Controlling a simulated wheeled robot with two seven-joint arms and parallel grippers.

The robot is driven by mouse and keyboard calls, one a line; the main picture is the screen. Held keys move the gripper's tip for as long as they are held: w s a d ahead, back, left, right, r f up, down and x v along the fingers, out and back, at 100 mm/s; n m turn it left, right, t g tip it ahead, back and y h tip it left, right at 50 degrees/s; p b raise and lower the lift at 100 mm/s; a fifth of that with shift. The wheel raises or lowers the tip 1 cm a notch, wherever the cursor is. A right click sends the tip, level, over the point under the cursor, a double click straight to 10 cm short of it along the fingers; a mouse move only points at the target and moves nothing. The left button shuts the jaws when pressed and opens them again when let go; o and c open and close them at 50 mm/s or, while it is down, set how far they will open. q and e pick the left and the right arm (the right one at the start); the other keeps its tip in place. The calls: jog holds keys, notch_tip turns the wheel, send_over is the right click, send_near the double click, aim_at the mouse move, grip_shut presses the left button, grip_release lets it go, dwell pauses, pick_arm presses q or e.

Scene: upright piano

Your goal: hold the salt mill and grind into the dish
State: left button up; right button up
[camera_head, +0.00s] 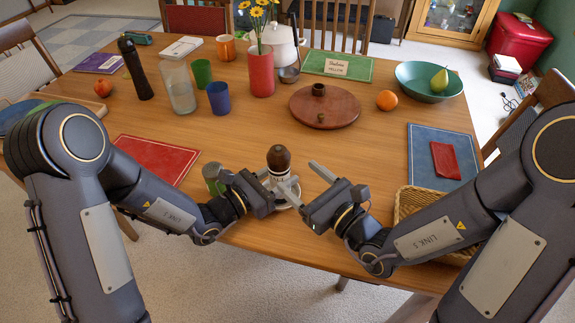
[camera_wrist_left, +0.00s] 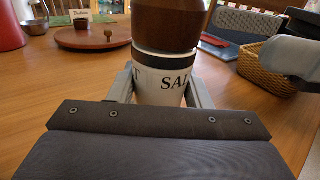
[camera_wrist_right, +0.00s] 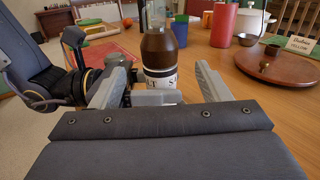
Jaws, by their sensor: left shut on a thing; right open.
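The salt mill (camera_head: 278,160) has a dark brown wooden top and a white body with black lettering. It stands upright near the table's front edge. My left gripper (camera_head: 275,184) is shut around the white body, one finger on each side, as the left wrist view (camera_wrist_left: 160,88) shows. My right gripper (camera_head: 304,181) is open and empty just right of the mill. In the right wrist view the mill (camera_wrist_right: 161,58) appears between and beyond its fingers (camera_wrist_right: 157,82).
A wicker basket (camera_head: 412,203) lies by my right forearm. A round wooden board (camera_head: 325,110) is behind the mill.

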jog(key=v, duration=0.4)
pick_arm(q)
jog(key=o, duration=1.2)
jog(key=shift+o, duration=0.2)
